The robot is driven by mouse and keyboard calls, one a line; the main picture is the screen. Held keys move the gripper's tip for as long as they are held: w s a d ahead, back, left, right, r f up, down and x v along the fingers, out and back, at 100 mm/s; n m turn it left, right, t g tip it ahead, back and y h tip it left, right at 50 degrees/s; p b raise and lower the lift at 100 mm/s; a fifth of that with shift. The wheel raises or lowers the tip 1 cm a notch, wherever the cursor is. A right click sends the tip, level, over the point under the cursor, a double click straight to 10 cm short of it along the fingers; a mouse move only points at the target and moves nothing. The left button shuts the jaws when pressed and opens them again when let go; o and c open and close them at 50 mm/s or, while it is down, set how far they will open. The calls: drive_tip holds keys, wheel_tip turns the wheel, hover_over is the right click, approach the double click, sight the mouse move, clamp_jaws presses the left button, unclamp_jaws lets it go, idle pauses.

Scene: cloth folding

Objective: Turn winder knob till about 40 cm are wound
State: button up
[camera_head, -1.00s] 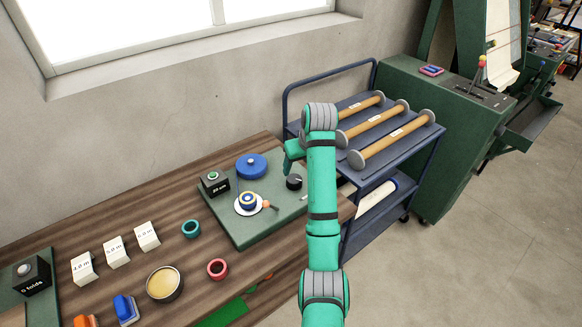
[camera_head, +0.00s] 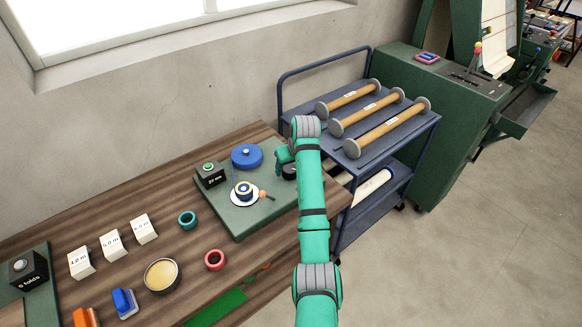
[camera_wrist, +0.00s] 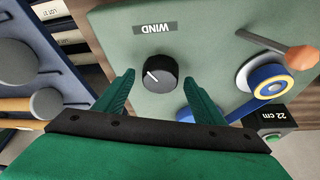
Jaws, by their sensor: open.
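The winder is a green plate (camera_head: 226,216) on the wooden bench. Its black knob (camera_wrist: 157,73), with a white pointer line, stands below a "WIND" label (camera_wrist: 156,28) in the wrist view. My gripper (camera_wrist: 160,88) is open, with one finger on each side of the knob and gaps visible. A display box (camera_head: 210,174) reads "22 cm" in the wrist view (camera_wrist: 287,113). A blue and yellow spool (camera_head: 244,190) sits on a white disc, with an orange-tipped lever (camera_wrist: 300,56) beside it. A larger blue reel (camera_head: 247,156) stands behind. In the head view my arm partly hides the knob.
A blue cart (camera_head: 340,192) with several wooden rollers stands right of the bench. White labelled blocks (camera_head: 112,244), a teal ring (camera_head: 187,219), a red ring (camera_head: 214,260) and a round tin (camera_head: 162,275) lie left of and in front of the plate.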

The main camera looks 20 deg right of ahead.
drive_tip(key=c, duration=1.1)
drive_tip(key=shift+o, duration=0.2)
drive_tip(key=shift+m, duration=0.3)
drive_tip(key=m, duration=0.1)
drive_tip(key=m+h, duration=0.1)
drive_tip(key=m, duration=0.1)
drive_tip(key=m+h, duration=0.1)
drive_tip(key=shift+a, duration=0.3)
drive_tip(key=m+g+h, duration=0.1)
drive_tip(key=m, duration=0.5)
drive_tip(key=shift+w+a+m+g+h, duration=0.1)
drive_tip(key=shift+w+m+g+h, duration=0.1)
drive_tip(key=shift+m+g+h, duration=0.2)
drive_tip(key=m+g, duration=0.1)
drive_tip(key=m, duration=0.2)
drive_tip(key=m+g+h, duration=0.1)
drive_tip(key=m, duration=0.2)
drive_tip(key=shift+w+a, duration=0.1)
drive_tip(key=shift+w, duration=0.1)
drive_tip(key=m+g, duration=0.2)
drive_tip(key=m, duration=0.2)
drive_tip(key=shift+w+m, duration=0.1)
drive_tip(key=shift+m, duration=0.2)
drive_tip(key=shift+m+g, duration=0.3)
drive_tip(key=shift+m, duration=0.6)
